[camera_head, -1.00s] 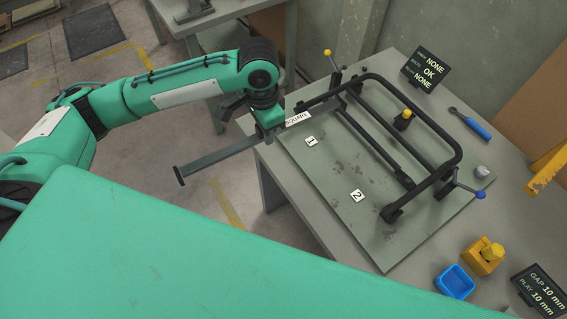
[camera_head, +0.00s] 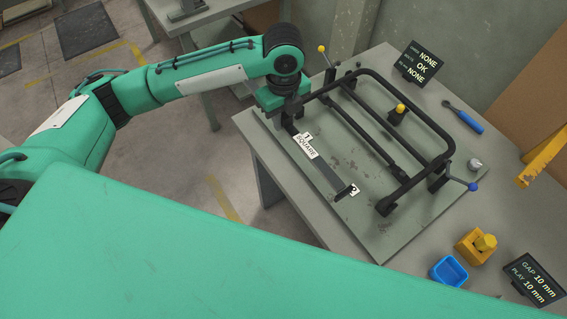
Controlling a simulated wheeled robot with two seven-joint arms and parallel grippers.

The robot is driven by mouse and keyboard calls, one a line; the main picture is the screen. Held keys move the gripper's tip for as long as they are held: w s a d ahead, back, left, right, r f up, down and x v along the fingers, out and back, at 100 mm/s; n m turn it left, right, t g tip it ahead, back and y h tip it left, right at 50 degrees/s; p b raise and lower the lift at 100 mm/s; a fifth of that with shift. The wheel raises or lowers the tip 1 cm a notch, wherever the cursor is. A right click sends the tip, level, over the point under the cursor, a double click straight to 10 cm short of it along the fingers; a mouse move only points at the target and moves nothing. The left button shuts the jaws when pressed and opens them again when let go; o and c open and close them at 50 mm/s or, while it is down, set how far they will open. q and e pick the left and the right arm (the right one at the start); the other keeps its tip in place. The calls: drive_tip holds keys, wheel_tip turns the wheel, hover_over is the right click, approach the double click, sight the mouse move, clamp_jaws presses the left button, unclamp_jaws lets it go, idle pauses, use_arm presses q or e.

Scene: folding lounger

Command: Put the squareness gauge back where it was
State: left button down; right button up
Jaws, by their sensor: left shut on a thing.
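The squareness gauge (camera_head: 327,175) is a long dark bar with a white SQUARE label. It lies along the left side of the green plate (camera_head: 375,235), beside the black lounger frame (camera_head: 392,157). Its near end is by the white marker 2 (camera_head: 354,190), and its label is beside marker 1 (camera_head: 307,137). I cannot tell whether the bar touches the plate. My left gripper (camera_head: 288,120) is shut on the gauge near its far end; the fingers are mostly hidden by the wrist. My right gripper is not in view.
A dark status screen (camera_head: 418,64) reads NONE, OK, NONE. A blue-handled tool (camera_head: 466,120) lies at the right. A blue tray (camera_head: 449,271), a yellow block (camera_head: 474,246) and a GAP/PLAY screen (camera_head: 534,280) stand at the near right. A blue-tipped lever (camera_head: 472,187) sticks out from the frame.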

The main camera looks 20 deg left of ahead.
use_arm(q)
drive_tip(key=p, duration=0.3)
hover_over(283, 167)
wheel_tip(283, 167, down, 15)
wheel_tip(283, 167, down, 4)
drive_tip(key=shift+r+p, duration=0.1)
drive_tip(key=shift+p, duration=0.55)
drive_tip(key=shift+f, duration=0.3)
drive_tip(key=shift+f, duration=0.15)
drive_tip(key=c, duration=1.3)
unclamp_jaws()
drive_tip(key=shift+o, duration=0.2)
